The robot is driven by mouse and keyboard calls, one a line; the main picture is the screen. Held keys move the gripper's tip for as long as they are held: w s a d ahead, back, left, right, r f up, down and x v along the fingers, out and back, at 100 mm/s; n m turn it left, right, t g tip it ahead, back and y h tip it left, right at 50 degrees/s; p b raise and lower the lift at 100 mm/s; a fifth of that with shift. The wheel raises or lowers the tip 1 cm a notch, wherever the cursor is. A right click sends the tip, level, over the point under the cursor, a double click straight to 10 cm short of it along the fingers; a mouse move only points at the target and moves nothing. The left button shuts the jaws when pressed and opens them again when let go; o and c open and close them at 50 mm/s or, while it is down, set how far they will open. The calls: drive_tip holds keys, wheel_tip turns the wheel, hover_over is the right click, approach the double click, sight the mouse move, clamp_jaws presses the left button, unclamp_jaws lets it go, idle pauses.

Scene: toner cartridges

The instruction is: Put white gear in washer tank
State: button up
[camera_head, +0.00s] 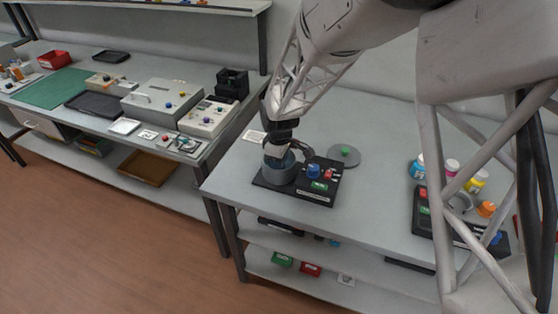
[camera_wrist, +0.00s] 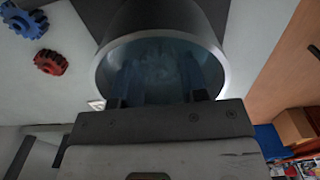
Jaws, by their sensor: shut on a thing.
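The washer tank is a round grey cup (camera_head: 279,171) on the left part of a black base (camera_head: 318,193). Its grey rim and bluish inside fill the upper middle of the wrist view (camera_wrist: 105,52). My gripper (camera_head: 278,154) points down into the tank's mouth. In the wrist view its two fingers (camera_wrist: 163,82) reach inside the rim with a gap between them. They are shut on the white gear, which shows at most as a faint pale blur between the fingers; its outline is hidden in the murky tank.
Blue (camera_wrist: 25,20) and red (camera_wrist: 50,62) toothed pieces lie beside the tank. A grey disc with a green knob (camera_head: 345,153) sits behind the base. Bottles (camera_head: 452,167) and another black device (camera_head: 423,213) stand at right. The table's front left is clear.

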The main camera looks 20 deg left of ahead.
drive_tip(key=shift+f, duration=0.15)
idle(0.5)
drive_tip(key=o, duration=1)
drive_tip(key=shift+c, duration=0.2)
drive_tip(key=shift+r, duration=4.15)
